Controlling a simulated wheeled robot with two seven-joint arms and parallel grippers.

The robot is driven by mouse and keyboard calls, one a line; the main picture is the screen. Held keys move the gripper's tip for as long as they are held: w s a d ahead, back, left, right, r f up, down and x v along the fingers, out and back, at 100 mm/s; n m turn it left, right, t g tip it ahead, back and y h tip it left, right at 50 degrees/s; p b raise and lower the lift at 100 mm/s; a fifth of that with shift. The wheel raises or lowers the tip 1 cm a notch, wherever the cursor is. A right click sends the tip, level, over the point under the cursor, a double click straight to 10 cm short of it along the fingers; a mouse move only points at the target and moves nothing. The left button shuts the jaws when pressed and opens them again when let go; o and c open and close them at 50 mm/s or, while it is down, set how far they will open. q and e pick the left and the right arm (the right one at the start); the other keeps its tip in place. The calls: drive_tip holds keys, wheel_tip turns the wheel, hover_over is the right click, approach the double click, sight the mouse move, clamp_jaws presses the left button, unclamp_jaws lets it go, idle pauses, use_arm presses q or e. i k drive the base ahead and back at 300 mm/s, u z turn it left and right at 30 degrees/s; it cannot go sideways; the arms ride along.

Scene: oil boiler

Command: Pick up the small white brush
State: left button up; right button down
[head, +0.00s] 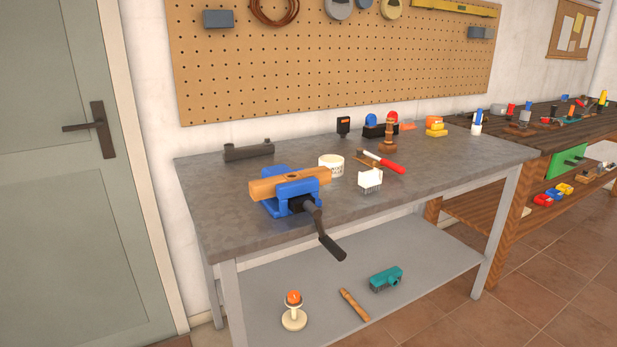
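A small white brush (370,179) with dark bristles pointing down stands on the grey workbench (225,200), near the middle of the top. A red-handled tool (388,163) lies just behind it, and a white tub (331,165) stands to its left. Neither of my grippers shows in the head view.
A blue vise (288,193) holding a wooden block sits left of the brush, its dark handle (328,240) jutting past the front edge. A lower shelf (430,262) holds a teal brush (386,279). The bench top right of the white brush is clear.

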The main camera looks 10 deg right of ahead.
sight(369, 181)
drive_tip(key=z, duration=2.1)
drive_tip(key=i, duration=2.3)
drive_tip(key=u, duration=3.3)
